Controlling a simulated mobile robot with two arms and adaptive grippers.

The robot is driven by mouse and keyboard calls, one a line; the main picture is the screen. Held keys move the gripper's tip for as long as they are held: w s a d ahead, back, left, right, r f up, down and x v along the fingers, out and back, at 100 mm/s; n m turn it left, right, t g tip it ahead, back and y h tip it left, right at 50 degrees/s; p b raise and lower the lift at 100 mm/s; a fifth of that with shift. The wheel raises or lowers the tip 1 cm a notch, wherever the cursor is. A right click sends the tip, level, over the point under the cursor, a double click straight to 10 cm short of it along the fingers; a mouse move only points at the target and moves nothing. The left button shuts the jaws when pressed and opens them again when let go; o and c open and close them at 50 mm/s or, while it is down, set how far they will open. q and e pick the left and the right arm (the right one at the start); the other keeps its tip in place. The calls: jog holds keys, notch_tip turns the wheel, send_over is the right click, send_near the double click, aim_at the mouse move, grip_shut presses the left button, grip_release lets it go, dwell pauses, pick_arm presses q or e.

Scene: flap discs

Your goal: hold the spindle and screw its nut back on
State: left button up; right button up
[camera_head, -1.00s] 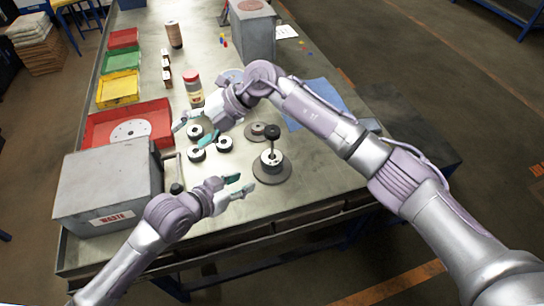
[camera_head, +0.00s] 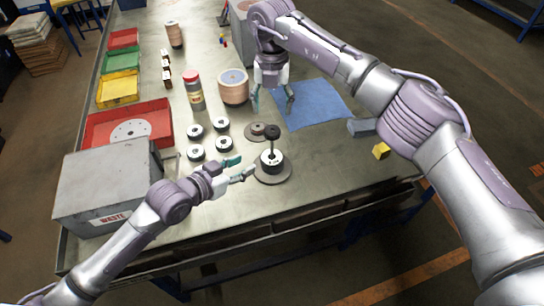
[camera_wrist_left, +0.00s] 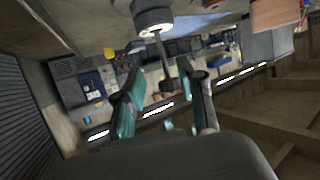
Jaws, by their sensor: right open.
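The spindle stands upright near the table's front edge, with a wide round grey base (camera_head: 270,179), a black-and-white disc (camera_head: 271,159) around its lower part and a dark knob (camera_head: 272,131) at the top. I cannot tell whether this knob is the nut. The left gripper (camera_head: 240,167) is open and empty just left of the spindle. In the left wrist view, the spindle's rod (camera_wrist_left: 161,55) and knob (camera_wrist_left: 168,87) show between the open fingers, not touched. The right gripper (camera_head: 273,100) is open and empty, pointing down behind the spindle near the blue cloth (camera_head: 312,104).
A small dark-topped grey disc (camera_head: 258,130) lies behind the spindle. Several black-and-white rings (camera_head: 222,124) lie left of it. The waste box (camera_head: 105,185) is at the left.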

aim_at(272, 151)
pick_arm(q)
jog(key=x, duration=1.3)
jog(key=shift+w+d+f, duration=0.1)
grip_shut()
